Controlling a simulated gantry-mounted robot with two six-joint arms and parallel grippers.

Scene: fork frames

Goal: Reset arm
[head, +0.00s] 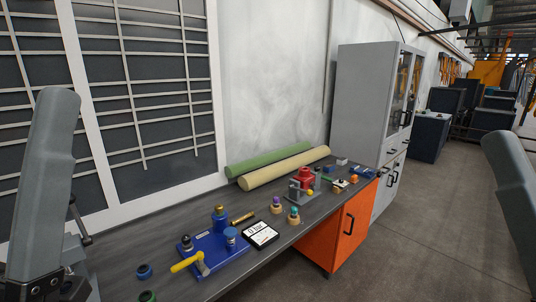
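My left arm stands upright at the left edge of the head view, and its gripper cannot be made out. A grey part of my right arm shows at the right edge, and its gripper is outside the picture. Neither arm is seen touching anything on the dark workbench (190,285).
A blue board (212,262) with a yellow-handled tool (187,262) lies on the bench, near a black-and-white box (260,235). A red-and-grey device (304,183), small coloured parts and two rolls (285,167) are farther back. An orange cabinet (340,228) stands below. Open floor lies right.

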